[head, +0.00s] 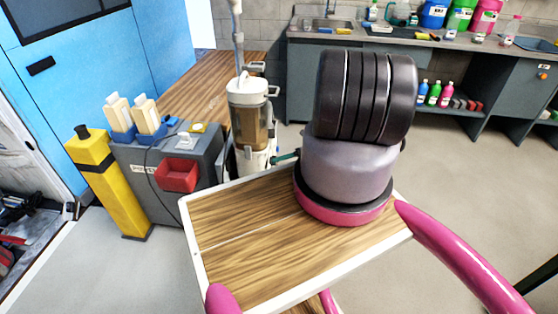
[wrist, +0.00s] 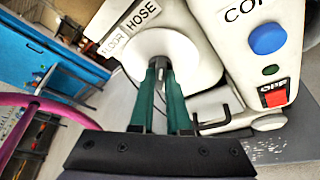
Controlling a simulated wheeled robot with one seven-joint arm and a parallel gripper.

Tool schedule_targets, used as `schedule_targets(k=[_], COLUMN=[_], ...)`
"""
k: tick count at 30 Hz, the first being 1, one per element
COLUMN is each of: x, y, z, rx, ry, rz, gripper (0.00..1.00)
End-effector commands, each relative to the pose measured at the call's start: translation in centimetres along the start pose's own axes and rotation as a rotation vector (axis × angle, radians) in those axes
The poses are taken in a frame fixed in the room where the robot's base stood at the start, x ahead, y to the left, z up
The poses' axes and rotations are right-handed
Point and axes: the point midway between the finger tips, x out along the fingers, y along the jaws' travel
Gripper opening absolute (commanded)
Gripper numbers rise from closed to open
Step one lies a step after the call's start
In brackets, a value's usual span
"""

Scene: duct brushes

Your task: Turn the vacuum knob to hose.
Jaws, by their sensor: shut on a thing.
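The upright vacuum (head: 248,118), white with a brown see-through canister, stands behind the wooden tray in the head view. In the wrist view its round white knob (wrist: 182,50) sits below a label reading FLOOR at left and HOSE at right. My gripper (wrist: 160,66) has its green fingers closed on the small grey grip at the knob's middle. The fingers hide most of that grip, so I cannot tell which label it points to. In the head view my gripper (head: 284,158) shows only as a bit of green beside the vacuum's lower body.
A blue button (wrist: 267,40) and a red OFF switch (wrist: 274,95) sit right of the knob. A black hook (wrist: 213,123) is close to the fingers. A grey cart (head: 160,180) with a red bin stands left of the vacuum. The wooden tray (head: 240,235) is bare in front.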

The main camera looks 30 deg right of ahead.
Motion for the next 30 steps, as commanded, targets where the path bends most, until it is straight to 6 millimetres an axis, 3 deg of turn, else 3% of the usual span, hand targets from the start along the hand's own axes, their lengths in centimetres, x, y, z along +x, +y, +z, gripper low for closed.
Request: schedule_targets(k=[10,12,13,23,26,30], x=[-0.1,-0.1,-0.1,-0.2,-0.9,-3.3], y=[0.0,0.0,0.0,0.0,-0.1,-0.1], z=[0.0,0.0,0.0,0.0,0.1,0.1], rx=[0.003,0.003,0.003,0.002,0.002,0.001], ry=[0.0,0.0,0.0,-0.001,-0.002,-0.003], rz=[-0.001,-0.001,-0.001,0.0,-0.001,-0.003], gripper=[0.0,0.34,0.45,0.45,0.45,0.45])
